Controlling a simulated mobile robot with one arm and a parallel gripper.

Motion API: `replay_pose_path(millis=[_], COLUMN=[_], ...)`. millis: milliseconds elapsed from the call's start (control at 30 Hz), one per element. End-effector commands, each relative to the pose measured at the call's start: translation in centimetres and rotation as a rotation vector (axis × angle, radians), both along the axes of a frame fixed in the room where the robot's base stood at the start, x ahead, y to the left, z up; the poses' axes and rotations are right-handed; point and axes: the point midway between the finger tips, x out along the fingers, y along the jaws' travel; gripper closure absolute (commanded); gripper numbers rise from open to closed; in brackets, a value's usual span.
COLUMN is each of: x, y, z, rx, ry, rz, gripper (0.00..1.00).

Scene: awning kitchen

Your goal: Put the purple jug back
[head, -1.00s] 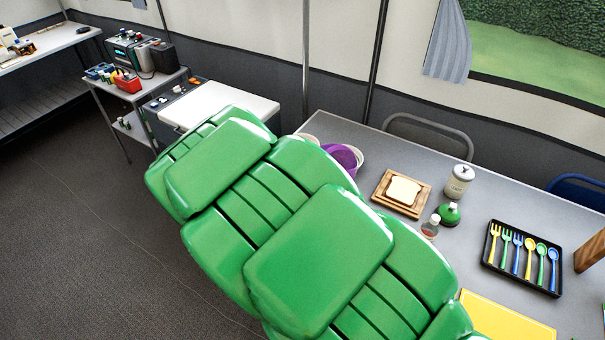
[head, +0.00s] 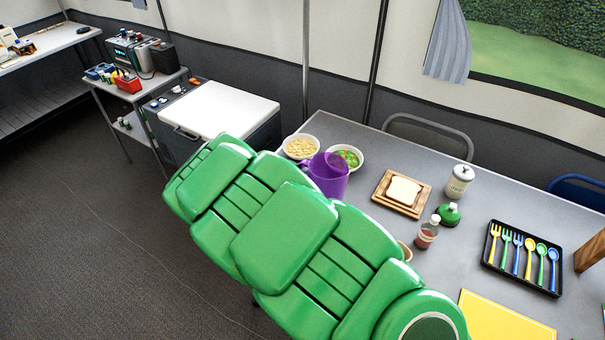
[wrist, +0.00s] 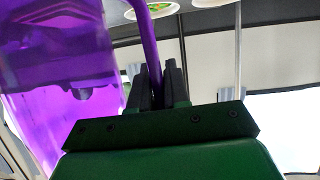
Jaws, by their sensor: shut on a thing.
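The purple jug (head: 329,177) is see-through and looks roughly upright in the head view, at the left end of the grey table (head: 385,250). Its handle is on its left side there. In the wrist view the jug (wrist: 60,80) fills the left, and its handle runs down between the fingers of my gripper (wrist: 158,88). The gripper is shut on that handle. In the head view my green arm hides the gripper. I cannot tell whether the jug's base touches the table.
Two bowls of food, one pale (head: 300,147) and one with green and orange pieces (head: 347,157), stand close behind the jug. A board with bread (head: 403,191), a bottle (head: 427,233) and a cutlery tray (head: 523,257) are further right. A white-lidded box (head: 225,108) stands left.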

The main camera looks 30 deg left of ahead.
Motion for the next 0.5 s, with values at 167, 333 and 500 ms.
replay_pose_path(millis=[167, 333, 500], x=[0.1, 0.0, 0.0], y=[0.0, 0.1, 0.1], z=[-1.4, -1.5, -1.6], rx=[0.001, 0.003, 0.001], ry=[-0.001, -0.001, -0.001], rz=[0.001, 0.001, 0.001], gripper=[1.00, 1.00, 1.00])
